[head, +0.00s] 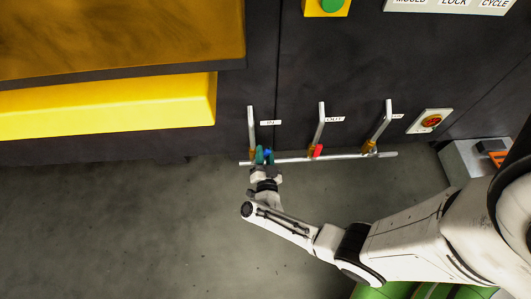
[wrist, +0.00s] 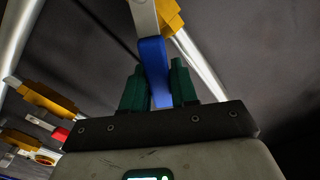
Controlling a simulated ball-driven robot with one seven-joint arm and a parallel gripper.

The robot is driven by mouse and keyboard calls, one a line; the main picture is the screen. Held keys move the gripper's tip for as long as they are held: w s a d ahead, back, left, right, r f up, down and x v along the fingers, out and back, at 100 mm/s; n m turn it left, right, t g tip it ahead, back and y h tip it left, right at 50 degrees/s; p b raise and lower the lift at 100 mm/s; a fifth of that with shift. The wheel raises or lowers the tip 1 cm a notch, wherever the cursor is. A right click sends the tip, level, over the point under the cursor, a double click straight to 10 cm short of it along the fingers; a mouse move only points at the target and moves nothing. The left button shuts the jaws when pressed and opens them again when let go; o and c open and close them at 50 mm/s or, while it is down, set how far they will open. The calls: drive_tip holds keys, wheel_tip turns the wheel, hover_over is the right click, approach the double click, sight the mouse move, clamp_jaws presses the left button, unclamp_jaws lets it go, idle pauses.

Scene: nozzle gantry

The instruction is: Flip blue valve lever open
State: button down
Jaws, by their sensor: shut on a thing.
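The blue valve lever (wrist: 155,70) stands between the two green fingers of my gripper (wrist: 160,88) in the wrist view. My gripper is shut on the lever, near its lower end in that view. The lever joins a brass valve body (wrist: 172,17) at the top of the wrist view. In the head view, my gripper (head: 264,158) is at the left valve, by the label "IN" (head: 270,123). Only a small bit of the blue lever (head: 268,152) shows there; the fingers hide part of it.
A horizontal pipe (head: 340,157) runs below the valves. The middle valve has a red lever (head: 318,150) and an "OUT" label (head: 334,119). A third valve (head: 370,147) stands to the right. A red-and-yellow switch (head: 431,121) is further right. The floor at left is clear.

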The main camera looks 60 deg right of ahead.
idle(0.3)
drive_tip(key=c, duration=1)
unclamp_jaws()
drive_tip(key=shift+o, duration=0.2)
drive_tip(key=shift+a, duration=0.15)
drive_tip(key=p+v, duration=0.1)
drive_tip(key=v, duration=0.9)
drive_tip(key=shift+s+a, duration=0.2)
drive_tip(key=shift+s, duration=0.1)
drive_tip(key=shift+c, duration=0.3)
